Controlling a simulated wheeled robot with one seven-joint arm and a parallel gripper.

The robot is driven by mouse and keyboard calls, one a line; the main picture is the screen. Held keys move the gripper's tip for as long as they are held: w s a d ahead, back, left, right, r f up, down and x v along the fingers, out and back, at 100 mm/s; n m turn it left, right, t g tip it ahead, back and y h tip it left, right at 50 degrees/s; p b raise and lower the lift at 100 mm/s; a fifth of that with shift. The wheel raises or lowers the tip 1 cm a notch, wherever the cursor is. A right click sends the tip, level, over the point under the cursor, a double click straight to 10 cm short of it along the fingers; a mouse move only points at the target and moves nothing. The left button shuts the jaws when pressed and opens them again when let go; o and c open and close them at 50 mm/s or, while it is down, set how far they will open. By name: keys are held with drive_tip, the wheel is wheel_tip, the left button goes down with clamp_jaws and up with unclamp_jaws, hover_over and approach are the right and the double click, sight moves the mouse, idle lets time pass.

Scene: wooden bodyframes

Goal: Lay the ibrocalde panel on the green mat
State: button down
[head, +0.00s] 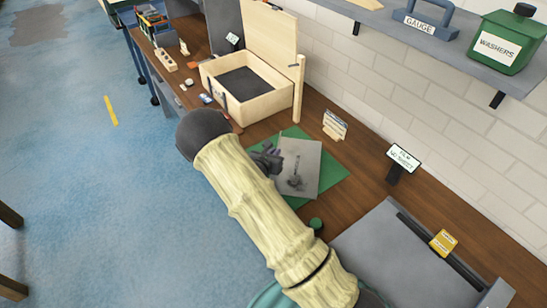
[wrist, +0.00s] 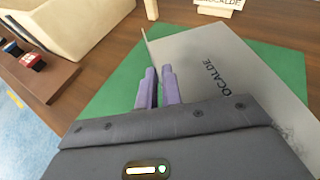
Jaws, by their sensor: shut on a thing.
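The grey ibrocalde panel (head: 303,160) is over the green mat (head: 332,178) in the head view, covering much of it. In the wrist view the panel (wrist: 222,75) shows the letters "OCALDE", and green mat (wrist: 110,95) shows to its left and beyond it. My gripper (wrist: 158,72) is shut on the panel near its left edge, with two purple fingers. In the head view my gripper (head: 272,160) is at the panel's left side, partly hidden by my arm. I cannot tell whether the panel touches the mat.
An open wooden box (head: 262,104) with a raised lid stands beyond the mat. A small card stand (head: 335,124) is behind the mat, and a black-based sign (head: 402,160) stands right. A green round object (head: 316,223) is near the front. A grey slanted stand (head: 390,255) is at the lower right.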

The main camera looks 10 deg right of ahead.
wheel_tip(320, 180, down, 2)
drive_tip(key=shift+a+f, duration=0.1)
drive_tip(key=shift+f, duration=0.05)
drive_tip(key=c, duration=1.5)
unclamp_jaws()
drive_tip(key=shift+c, duration=0.2)
drive_tip(key=b+v, duration=0.1)
drive_tip(key=v, duration=1.1)
drive_tip(key=shift+w+b, duration=0.1)
drive_tip(key=shift+b, duration=0.2)
